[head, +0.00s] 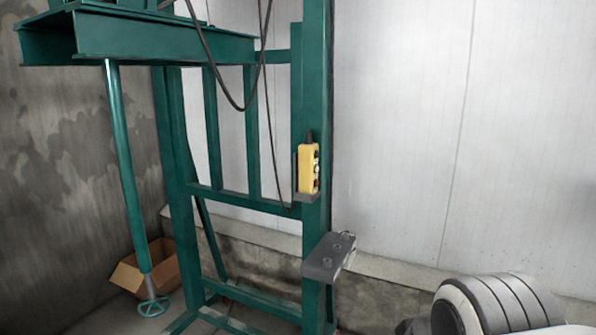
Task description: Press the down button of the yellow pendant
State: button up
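The yellow pendant (308,169) is mounted upright on the green steel post, near the middle of the head view. It has a black top, and a column of small buttons shows on its right-hand face. The buttons are too small to tell which is the down button. My gripper is not in view. A rounded white and dark grey part of my own arm (497,306) shows at the lower right, apart from the pendant.
A grey box (329,258) juts from the green post (313,80) below the pendant. Black cables (270,130) hang left of it. A green handwheel (153,307) and an open cardboard box (128,277) are at lower left. Space before the white wall (400,130) looks clear.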

grip_shut()
dwell(1.4)
